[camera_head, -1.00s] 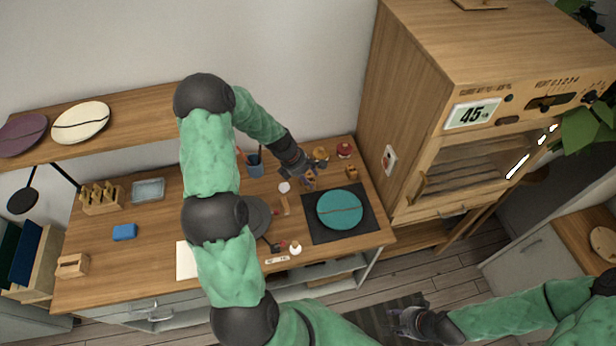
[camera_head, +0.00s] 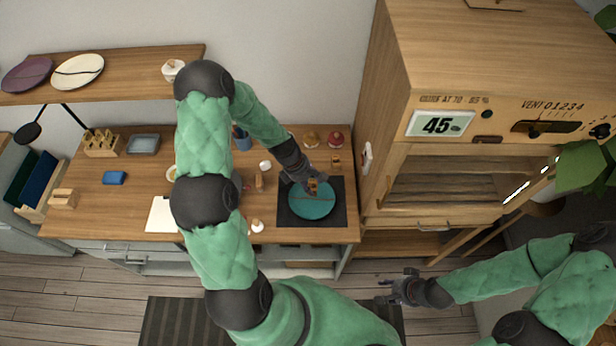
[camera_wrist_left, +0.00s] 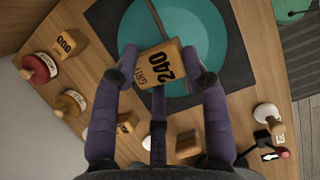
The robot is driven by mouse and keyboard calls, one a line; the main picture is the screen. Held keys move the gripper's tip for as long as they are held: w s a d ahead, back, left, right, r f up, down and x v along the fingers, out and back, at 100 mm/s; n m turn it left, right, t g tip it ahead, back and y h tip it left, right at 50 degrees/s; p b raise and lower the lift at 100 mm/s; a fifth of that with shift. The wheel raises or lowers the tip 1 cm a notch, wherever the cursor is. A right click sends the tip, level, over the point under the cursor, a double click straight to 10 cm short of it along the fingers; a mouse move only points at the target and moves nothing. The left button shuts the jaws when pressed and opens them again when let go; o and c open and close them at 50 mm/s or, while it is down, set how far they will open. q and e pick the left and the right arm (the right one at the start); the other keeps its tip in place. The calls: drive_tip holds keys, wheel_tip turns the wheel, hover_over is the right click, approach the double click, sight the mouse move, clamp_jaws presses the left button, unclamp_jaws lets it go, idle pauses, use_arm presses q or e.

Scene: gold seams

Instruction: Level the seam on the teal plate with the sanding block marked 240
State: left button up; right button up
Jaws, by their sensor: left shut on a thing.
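The teal plate (camera_head: 312,204) lies on a dark square mat (camera_head: 336,220) near the right end of the workbench, with a seam line across it. My left gripper (camera_head: 312,183) is over the far part of the plate. In the left wrist view it is shut on the sanding block marked 240 (camera_wrist_left: 163,64), its fingers on either side. The block shows in front of the plate (camera_wrist_left: 205,30); whether it touches the plate I cannot tell. My right gripper (camera_head: 402,288) hangs in front of the bench, away from the plate; it looks open and empty.
Another block marked 600 (camera_wrist_left: 67,42), a red-topped jar (camera_wrist_left: 40,67) and a yellow-brown-topped jar (camera_wrist_left: 70,103) stand beside the mat. A wooden cabinet (camera_head: 440,170) rises right of the bench. A blue sponge (camera_head: 115,178) lies at the bench's left.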

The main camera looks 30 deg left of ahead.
use_arm(q)
drive_tip(key=shift+s+a+f+b, duration=0.1)
drive_tip(key=shift+f+b, duration=0.35)
drive_tip(key=shift+f, duration=0.05)
wheel_tip(320, 180, down, 4)
drive_tip(key=b, duration=0.3)
drive_tip(key=shift+r, duration=0.25)
drive_tip(key=shift+s+a+f+b, duration=0.15)
drive_tip(key=shift+a+b, duration=0.05)
drive_tip(key=shift+a, duration=0.35)
drive_tip(key=shift+s+a+f+b, duration=0.1)
drive_tip(key=shift+s+a+b, duration=0.1)
drive_tip(key=shift+a, duration=0.35)
drive_tip(key=shift+s+a+f+b, duration=0.15)
drive_tip(key=shift+a, duration=0.4)
drive_tip(key=shift+f+b, duration=0.5)
drive_tip(key=shift+f, duration=0.3)
drive_tip(key=shift+s+d, duration=0.1)
drive_tip(key=shift+s, duration=0.05)
